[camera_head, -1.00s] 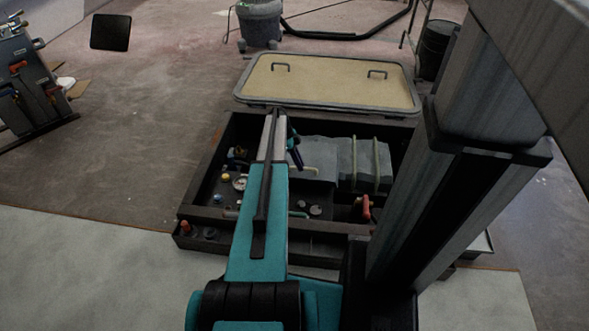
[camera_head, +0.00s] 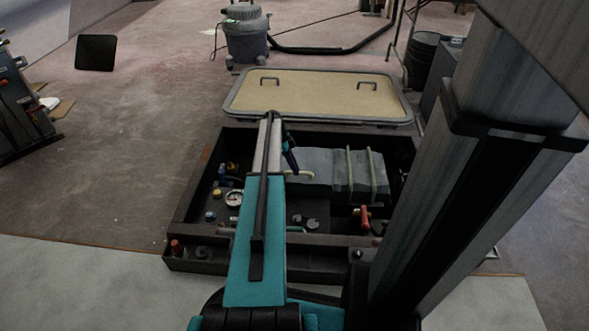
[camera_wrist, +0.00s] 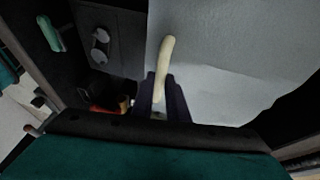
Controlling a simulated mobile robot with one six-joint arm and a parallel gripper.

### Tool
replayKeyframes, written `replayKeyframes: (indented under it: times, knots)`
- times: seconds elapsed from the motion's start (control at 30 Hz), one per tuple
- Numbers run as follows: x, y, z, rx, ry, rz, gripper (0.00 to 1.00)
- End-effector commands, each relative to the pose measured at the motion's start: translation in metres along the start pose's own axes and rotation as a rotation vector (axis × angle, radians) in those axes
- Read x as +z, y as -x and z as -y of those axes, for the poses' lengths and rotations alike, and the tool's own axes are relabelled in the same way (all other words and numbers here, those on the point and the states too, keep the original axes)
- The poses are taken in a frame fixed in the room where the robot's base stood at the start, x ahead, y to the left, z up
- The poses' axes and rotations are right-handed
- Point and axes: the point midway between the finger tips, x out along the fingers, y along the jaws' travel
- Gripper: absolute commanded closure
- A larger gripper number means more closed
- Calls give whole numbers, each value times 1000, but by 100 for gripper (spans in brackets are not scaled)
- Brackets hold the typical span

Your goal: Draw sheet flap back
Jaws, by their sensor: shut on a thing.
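A grey sheet (camera_head: 317,164) covers the middle and right of the dark open box, and its flat part fills much of the wrist view (camera_wrist: 230,60). A pale cream bar or handle (camera_wrist: 164,62) lies at the sheet's left edge. My gripper (camera_wrist: 160,98) is shut on the lower end of this cream bar, with a dark finger on each side. In the head view my arm hides much of the gripper, and a cream end (camera_head: 304,173) shows beside it. How the bar is joined to the sheet is hard to see.
The dark box (camera_head: 182,228) holds a gauge (camera_head: 233,198), a red-handled valve (camera_head: 364,216), and small knobs. Two pale green straps (camera_head: 352,172) cross a grey block. A tan-topped hatch lid (camera_head: 318,95) lies behind the box. Open floor (camera_head: 120,165) lies left.

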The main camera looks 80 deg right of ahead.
Motion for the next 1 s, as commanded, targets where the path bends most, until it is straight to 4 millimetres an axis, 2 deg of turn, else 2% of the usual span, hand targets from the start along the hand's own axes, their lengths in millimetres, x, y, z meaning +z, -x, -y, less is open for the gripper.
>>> replayKeyframes:
  times: [0.13, 0.17, 0.27, 0.67, 0.87, 1.0]
  knots:
    - [1, 1, -1, 0, 2, 0, 100]
    - [2, 1, -1, 0, 2, -1, 85]
    - [2, 1, -1, 0, 2, -2, 68]
    - [2, 3, -1, 0, 3, -3, 68]
    - [2, 18, -1, 0, 3, -3, 68]
    - [2, 37, -1, -1, 3, -3, 68]
